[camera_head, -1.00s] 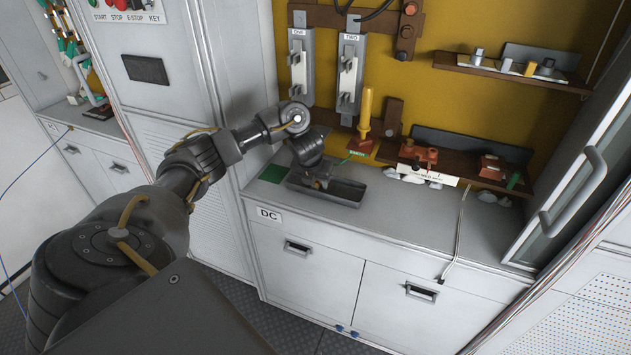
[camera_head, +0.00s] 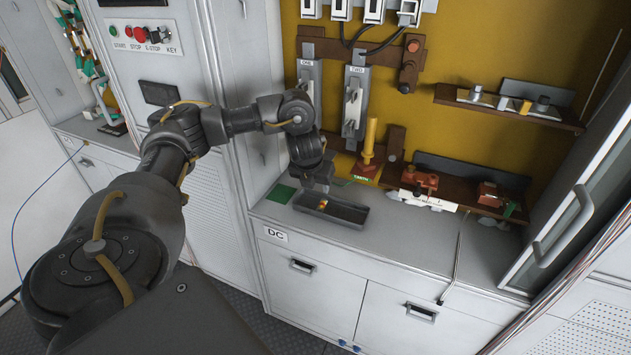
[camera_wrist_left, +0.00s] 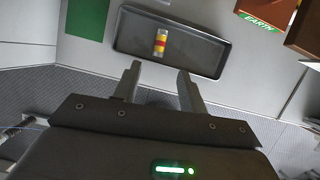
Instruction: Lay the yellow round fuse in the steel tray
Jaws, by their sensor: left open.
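In the head view the fuse (camera_head: 323,204) shows small inside the tray (camera_head: 352,220) on the grey counter. My left gripper (camera_wrist_left: 155,78) is open and empty, its fingertips apart from the fuse, near the tray's edge in the wrist view. In the head view my left gripper (camera_head: 316,184) hangs above the tray's left end. My right gripper is not in view.
A green patch (camera_head: 279,193) lies on the counter left of the tray. The yellow upright handle (camera_head: 369,138) at the EARTH label stands behind it. Red fittings (camera_head: 420,180) and a white label strip (camera_head: 428,200) lie to the right. The counter's front right is mostly clear.

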